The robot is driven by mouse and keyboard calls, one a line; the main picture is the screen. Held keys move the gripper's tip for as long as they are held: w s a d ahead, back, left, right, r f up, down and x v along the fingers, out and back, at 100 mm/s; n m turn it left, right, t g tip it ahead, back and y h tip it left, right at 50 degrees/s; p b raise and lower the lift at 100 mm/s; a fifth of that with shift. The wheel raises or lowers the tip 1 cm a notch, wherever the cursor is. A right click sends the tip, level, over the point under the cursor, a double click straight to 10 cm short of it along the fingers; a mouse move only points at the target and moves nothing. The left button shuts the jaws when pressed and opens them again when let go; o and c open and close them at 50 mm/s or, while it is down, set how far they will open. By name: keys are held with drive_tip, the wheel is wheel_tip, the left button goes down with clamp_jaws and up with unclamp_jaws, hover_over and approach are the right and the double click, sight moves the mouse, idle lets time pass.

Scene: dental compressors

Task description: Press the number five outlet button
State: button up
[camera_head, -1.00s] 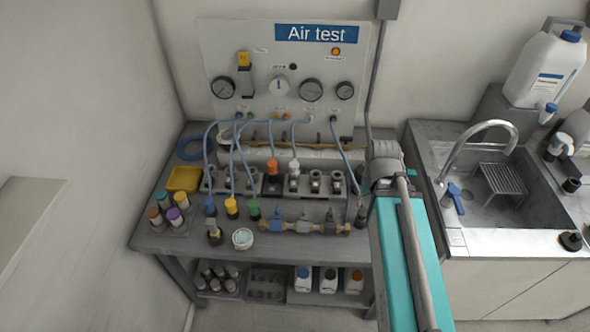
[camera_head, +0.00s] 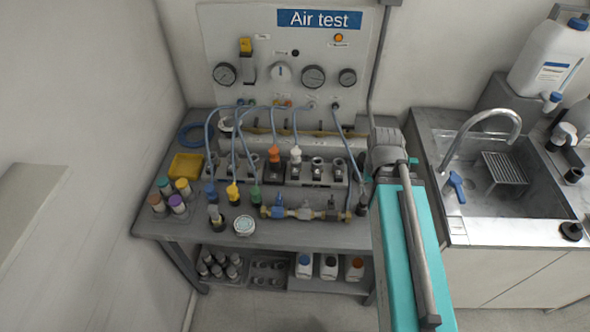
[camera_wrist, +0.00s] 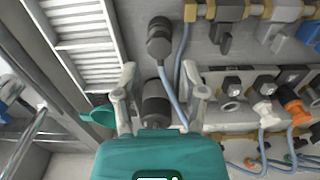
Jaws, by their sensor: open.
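A row of outlets on a grey manifold (camera_head: 300,180) runs along the bench in the head view, with blue hoses on several. One has an orange connector (camera_head: 274,154) and one a white connector (camera_head: 296,155). In the wrist view the row is at the right, with small dark button blocks (camera_wrist: 264,83) beside the outlets. The outlet numbers are too small to read, so I cannot tell which is five. My gripper (camera_wrist: 162,92) is open, its fingers apart on either side of a dark cylinder (camera_wrist: 156,104); I see no grip on it. In the head view my arm hides the gripper.
A brass valve bar (camera_head: 303,213) lies in front of the outlets. The gauge panel (camera_head: 260,50) stands behind. Small capped bottles (camera_head: 178,204) and a yellow tray (camera_head: 186,166) are at the left, a sink (camera_head: 490,205) at the right.

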drive_tip(key=shift+c, duration=0.2)
clamp_jaws()
idle(1.3)
